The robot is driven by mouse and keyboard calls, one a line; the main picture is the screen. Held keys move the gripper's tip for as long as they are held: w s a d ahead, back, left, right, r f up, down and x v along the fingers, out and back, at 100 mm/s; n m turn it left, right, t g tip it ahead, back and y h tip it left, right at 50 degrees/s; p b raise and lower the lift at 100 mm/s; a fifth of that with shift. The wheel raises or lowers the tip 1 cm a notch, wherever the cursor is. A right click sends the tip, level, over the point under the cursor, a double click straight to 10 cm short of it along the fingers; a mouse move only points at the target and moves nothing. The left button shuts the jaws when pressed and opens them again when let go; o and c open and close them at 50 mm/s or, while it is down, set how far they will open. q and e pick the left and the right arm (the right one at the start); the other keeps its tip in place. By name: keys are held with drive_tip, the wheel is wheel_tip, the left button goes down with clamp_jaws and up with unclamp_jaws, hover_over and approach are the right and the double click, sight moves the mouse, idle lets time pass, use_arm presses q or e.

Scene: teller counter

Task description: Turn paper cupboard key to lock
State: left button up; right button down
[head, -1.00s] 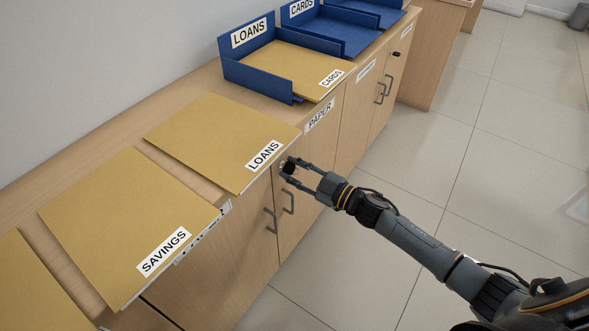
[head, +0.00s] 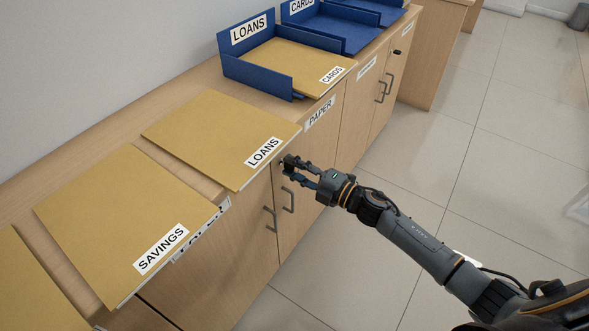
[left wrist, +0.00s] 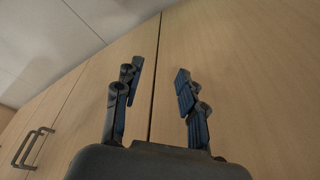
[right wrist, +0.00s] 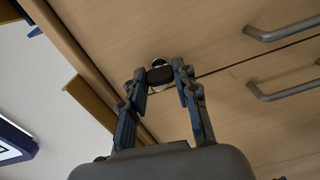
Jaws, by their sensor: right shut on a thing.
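Two grey handles (head: 288,200) sit just below the right gripper. Folders labelled LOANS (head: 215,135) and SAVINGS (head: 120,215) lie on the counter, overhanging its front edge. Blue trays (head: 262,70) stand further back. Another dark key (head: 397,52) shows on a far cupboard.

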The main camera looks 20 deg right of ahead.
use_arm(q)
drive_tip(key=shift+r, duration=0.75)
use_arm(e)
drive_tip(key=shift+n, duration=0.8)
drive_tip(key=c, duration=1)
unclamp_jaws()
drive_tip(key=v, duration=1.2)
drive_tip(key=shift+f, duration=0.1)
